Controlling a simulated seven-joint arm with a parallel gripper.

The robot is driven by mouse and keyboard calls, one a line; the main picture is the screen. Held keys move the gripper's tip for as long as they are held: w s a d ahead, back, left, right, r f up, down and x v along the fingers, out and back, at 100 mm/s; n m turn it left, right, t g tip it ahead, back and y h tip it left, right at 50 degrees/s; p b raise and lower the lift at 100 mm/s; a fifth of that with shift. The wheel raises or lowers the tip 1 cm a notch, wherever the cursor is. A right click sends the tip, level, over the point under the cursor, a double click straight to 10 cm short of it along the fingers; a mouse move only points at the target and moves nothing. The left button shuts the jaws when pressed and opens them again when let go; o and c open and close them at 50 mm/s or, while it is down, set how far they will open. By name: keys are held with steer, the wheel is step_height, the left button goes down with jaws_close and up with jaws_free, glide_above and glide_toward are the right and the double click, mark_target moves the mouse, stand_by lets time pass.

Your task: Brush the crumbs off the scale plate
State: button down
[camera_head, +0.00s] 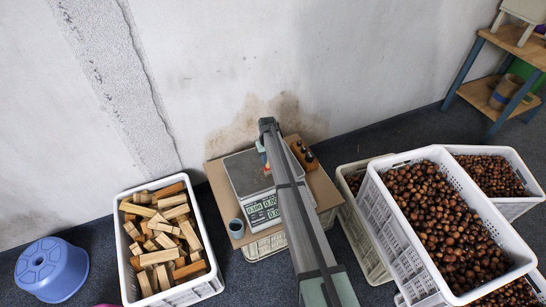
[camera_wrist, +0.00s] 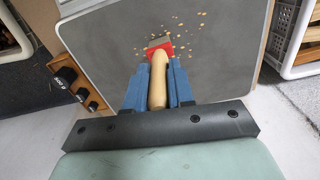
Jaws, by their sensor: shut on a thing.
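The scale (camera_head: 262,213) stands on a board-topped crate, its grey plate (camera_head: 243,172) facing up and its display lit. In the wrist view the plate (camera_wrist: 225,75) fills the upper middle, with tan crumbs (camera_wrist: 196,30) scattered mostly at and beyond the brush head. My gripper (camera_wrist: 158,72) is shut on the brush's wooden handle (camera_wrist: 157,88).
A brown holder with dark weights (camera_head: 304,155) stands right of the scale, and a dark cup (camera_head: 237,228) at the board's front left. A wood-filled crate (camera_head: 127,264) stands left; chestnut crates (camera_head: 400,235) stand right. The wall (camera_head: 215,70) is close behind.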

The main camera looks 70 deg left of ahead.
steer(key=s+a, duration=0.2)
steer(key=s, duration=0.7)
steer(key=shift+w, duration=7.15)
steer(key=shift+s+a, duration=0.65)
steer(key=shift+s, duration=6.3)
steer(key=shift+w, duration=6.85)
step_height(320, 180, up, 8)
steer(key=shift+a, duration=0.25)
